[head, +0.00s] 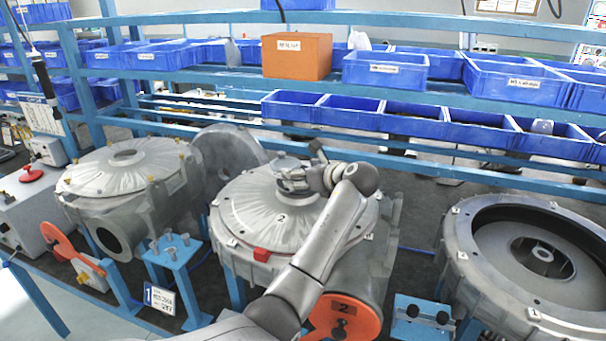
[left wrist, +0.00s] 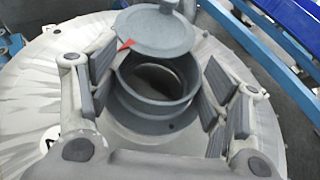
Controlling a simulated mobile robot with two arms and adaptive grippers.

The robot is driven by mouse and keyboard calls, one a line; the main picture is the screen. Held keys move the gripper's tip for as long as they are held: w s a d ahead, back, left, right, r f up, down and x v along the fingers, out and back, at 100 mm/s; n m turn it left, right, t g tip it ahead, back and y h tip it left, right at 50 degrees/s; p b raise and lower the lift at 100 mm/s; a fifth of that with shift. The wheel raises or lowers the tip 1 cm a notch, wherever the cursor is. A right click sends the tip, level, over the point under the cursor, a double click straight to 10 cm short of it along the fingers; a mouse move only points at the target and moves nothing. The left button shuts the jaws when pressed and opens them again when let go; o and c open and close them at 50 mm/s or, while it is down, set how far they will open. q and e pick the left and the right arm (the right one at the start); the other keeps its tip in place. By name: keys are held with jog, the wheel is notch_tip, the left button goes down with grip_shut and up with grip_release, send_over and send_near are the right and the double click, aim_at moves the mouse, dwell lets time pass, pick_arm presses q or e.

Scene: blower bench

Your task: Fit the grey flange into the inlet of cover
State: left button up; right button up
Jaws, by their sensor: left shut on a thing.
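The grey flange (left wrist: 155,102), a round open collar, stands at the inlet in the middle of the pale cover (left wrist: 35,105). In the head view this cover (head: 245,225) is marked 2. My left gripper (left wrist: 160,85) is shut on the flange, with dark finger pads at its left and right; in the head view the gripper (head: 293,182) is over the cover's centre. The flange looks about upright; its lower edge meets the inlet area, but I cannot tell how deep it sits. My right gripper is not in view.
A grey disc with a knob (left wrist: 155,28) shows just beyond the flange. Another cover (head: 125,165) stands left, and an open housing (head: 535,250) right. Blue bins (head: 410,120) and an orange box (head: 297,57) line the shelves behind. An orange disc (head: 345,318) is in front.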

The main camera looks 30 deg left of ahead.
pick_arm(q)
jog(key=shift+f, duration=0.85)
dwell(1.0)
jog(key=o, duration=1.3)
jog(key=v, duration=1.2)
jog(key=shift+f, duration=0.1)
